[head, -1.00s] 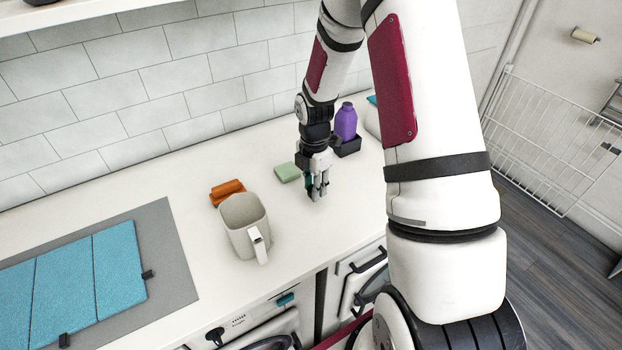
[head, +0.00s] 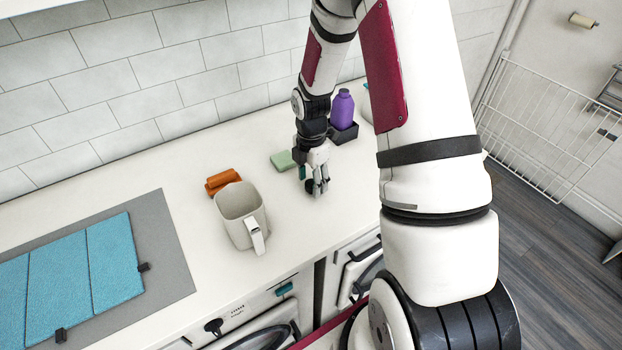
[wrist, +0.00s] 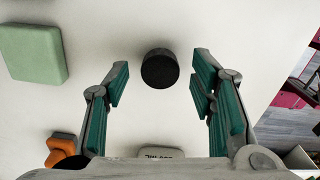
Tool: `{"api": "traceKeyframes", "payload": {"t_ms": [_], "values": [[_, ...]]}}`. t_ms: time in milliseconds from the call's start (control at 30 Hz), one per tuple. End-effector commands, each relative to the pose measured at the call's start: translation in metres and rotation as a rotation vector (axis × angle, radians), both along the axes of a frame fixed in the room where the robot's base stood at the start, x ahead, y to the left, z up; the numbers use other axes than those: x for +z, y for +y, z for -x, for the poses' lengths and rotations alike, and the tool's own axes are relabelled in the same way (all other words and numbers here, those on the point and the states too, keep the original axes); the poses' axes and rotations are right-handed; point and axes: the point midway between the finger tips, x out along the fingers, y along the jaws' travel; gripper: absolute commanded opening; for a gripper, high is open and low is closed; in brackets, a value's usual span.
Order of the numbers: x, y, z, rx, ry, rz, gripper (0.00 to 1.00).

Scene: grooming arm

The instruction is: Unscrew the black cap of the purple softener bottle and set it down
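The purple softener bottle (head: 342,110) stands upright in a small dark holder (head: 345,134) near the wall; its top shows purple, with no black cap visible on it. The round black cap (wrist: 160,69) is over the white counter, apparently resting on it. My gripper (head: 316,190) is low over the counter, in front of the bottle. In the wrist view my gripper (wrist: 160,82) is open. Its teal-padded fingers are on either side of the cap, with clear gaps to both.
A green sponge (head: 283,160) lies left of my gripper. Blue folded cloth (head: 70,265) lies on a grey mat (head: 165,240). The counter between the jug and my gripper is free.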

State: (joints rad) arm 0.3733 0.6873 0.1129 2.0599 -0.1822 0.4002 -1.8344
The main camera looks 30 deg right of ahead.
Motion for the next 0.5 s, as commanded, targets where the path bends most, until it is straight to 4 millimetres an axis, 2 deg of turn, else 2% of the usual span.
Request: {"api": "traceKeyframes", "payload": {"t_ms": [133, 267, 500], "values": [[0.002, 0.0, 0.0, 0.0, -0.001, 0.0, 0.51], [0.014, -0.001, -0.001, -0.001, -0.003, 0.001, 0.51], [0.06, -0.001, -0.001, -0.001, -0.005, 0.002, 0.51]]}}
